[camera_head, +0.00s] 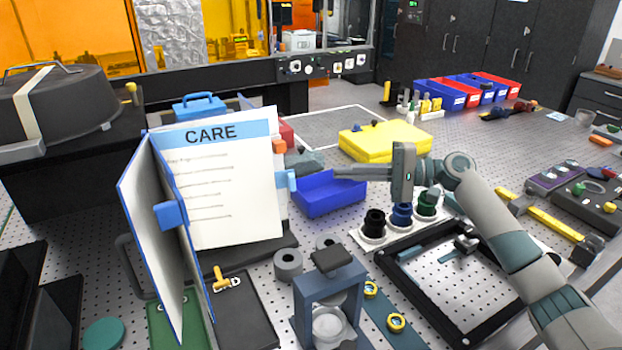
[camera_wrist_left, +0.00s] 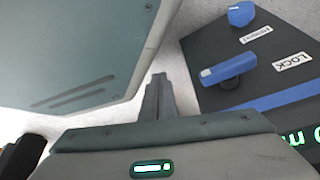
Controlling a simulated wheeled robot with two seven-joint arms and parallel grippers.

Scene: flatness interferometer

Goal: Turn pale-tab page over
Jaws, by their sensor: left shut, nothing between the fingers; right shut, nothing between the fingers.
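An open flip book stands upright at the left of the head view. Its white CARE page (camera_head: 230,190) has a blue header and faces me. An orange tab (camera_head: 279,146) and a pale blue tab (camera_head: 292,180) stick out from its right edge. A blue-edged cover or leaf (camera_head: 150,220) stands angled at the left, with a blue tab (camera_head: 170,214). My left gripper (camera_wrist_left: 157,92) is shut and empty in the wrist view.
A blue bin (camera_head: 330,195) lies behind the right fingers, and a yellow case (camera_head: 385,142) stands beyond. A grey-blue stand (camera_head: 328,300) is in front of the book. In the left wrist view, a dark panel (camera_wrist_left: 270,60) with a blue lever (camera_wrist_left: 228,70) is close by.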

